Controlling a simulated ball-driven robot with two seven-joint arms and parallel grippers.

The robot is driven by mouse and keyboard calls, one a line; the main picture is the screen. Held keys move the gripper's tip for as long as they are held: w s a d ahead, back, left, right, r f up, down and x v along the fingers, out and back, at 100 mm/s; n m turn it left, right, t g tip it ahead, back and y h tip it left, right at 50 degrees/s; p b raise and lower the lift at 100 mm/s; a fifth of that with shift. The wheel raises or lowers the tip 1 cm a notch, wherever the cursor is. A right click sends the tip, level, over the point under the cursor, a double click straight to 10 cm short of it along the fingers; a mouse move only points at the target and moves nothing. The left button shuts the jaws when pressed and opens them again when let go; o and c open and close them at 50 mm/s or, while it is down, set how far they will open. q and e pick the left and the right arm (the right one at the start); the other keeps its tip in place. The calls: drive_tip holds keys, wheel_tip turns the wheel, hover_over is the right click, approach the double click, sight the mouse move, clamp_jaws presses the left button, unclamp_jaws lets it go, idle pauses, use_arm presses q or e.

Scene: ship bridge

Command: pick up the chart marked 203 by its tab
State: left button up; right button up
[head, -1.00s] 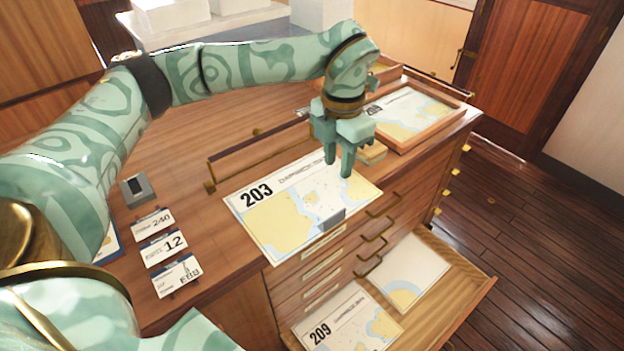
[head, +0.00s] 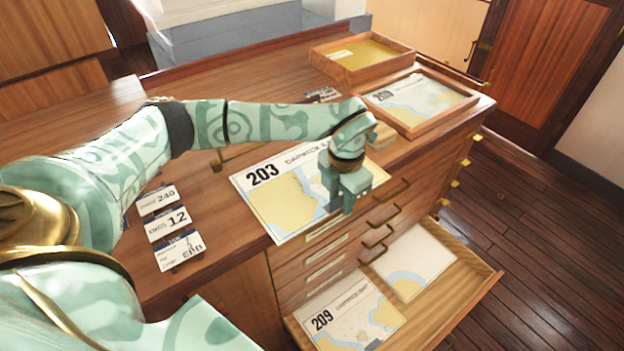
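The chart marked 203 (head: 284,207) lies flat on the wooden cabinet top, with its front edge along the cabinet's front edge. My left gripper (head: 337,207) points down over the right front part of this chart, at its front edge. The grey tab seen there earlier is hidden behind the gripper now. The fingers are low, and I cannot tell whether they touch the tab or have closed on it. My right gripper is not in view.
An open drawer below holds the chart marked 209 (head: 349,314) and another chart (head: 413,263). A wooden tray (head: 440,124) with a chart and a second tray (head: 350,71) stand at the back right. Several label cards (head: 168,225) lie at the left.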

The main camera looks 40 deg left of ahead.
use_arm(q)
drive_tip(key=shift+a, duration=0.1)
clamp_jaws()
